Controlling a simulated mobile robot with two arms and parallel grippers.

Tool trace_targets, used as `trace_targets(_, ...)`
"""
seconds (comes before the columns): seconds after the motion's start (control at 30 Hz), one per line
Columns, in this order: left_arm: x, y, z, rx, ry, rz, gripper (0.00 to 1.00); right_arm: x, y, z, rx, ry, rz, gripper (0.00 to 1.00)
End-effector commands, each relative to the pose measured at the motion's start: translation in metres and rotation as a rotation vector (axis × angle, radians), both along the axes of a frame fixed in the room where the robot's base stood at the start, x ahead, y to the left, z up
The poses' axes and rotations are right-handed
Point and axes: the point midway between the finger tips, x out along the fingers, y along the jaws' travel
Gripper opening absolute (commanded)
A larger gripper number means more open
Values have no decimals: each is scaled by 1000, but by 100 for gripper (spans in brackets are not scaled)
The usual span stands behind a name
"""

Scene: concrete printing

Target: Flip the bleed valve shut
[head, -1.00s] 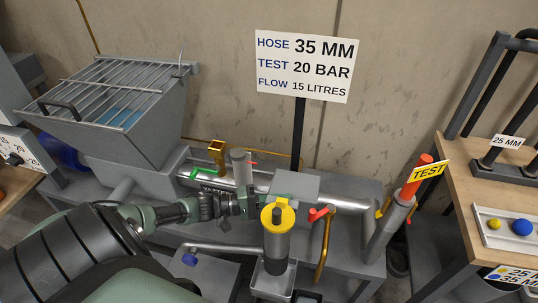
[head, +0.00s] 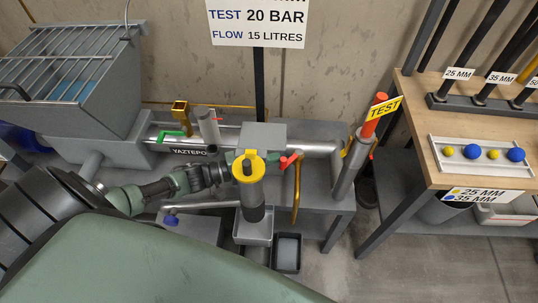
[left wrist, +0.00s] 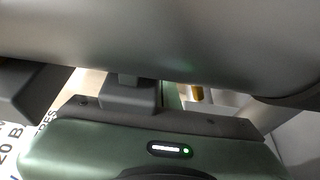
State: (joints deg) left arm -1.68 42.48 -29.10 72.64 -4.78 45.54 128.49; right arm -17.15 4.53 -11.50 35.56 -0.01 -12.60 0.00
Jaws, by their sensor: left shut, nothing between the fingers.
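A red lever (head: 289,160) sits at the top of a bent brass pipe (head: 297,190), right of a yellow-capped grey cylinder (head: 249,190). I take this lever as the bleed valve, but no label confirms it. A green handle (head: 171,134) also shows on the pipe line to the left. My left gripper (head: 232,169) is shut and empty, just left of the yellow cap (head: 247,167); its tips are partly hidden there, and contact cannot be told. In the left wrist view a grey cylinder-like surface (left wrist: 170,40) fills the top. My right gripper is out of view.
A grated hopper (head: 70,70) stands at the left. An orange-topped post with a yellow TEST tag (head: 384,107) stands right of the pipework. A wooden bench (head: 425,125) holds a tray (head: 445,168) with yellow and blue balls. Bare floor shows between bench and pipework.

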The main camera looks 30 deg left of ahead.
Motion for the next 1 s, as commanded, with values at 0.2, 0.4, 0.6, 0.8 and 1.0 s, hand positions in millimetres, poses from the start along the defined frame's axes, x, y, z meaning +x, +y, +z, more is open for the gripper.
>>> trace_targets(0.2,-4,-5,0,0,1,-1,0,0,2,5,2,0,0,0)
trace_targets(0.4,-6,-3,-1,1,2,-1,0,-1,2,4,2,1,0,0)
trace_targets(0.6,-26,15,-2,4,4,-2,0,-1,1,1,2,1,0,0)
trace_targets(0.8,-51,37,-2,3,4,-2,0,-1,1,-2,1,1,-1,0)
trace_targets(1.0,-62,47,-1,1,2,-1,0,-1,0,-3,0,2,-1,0)
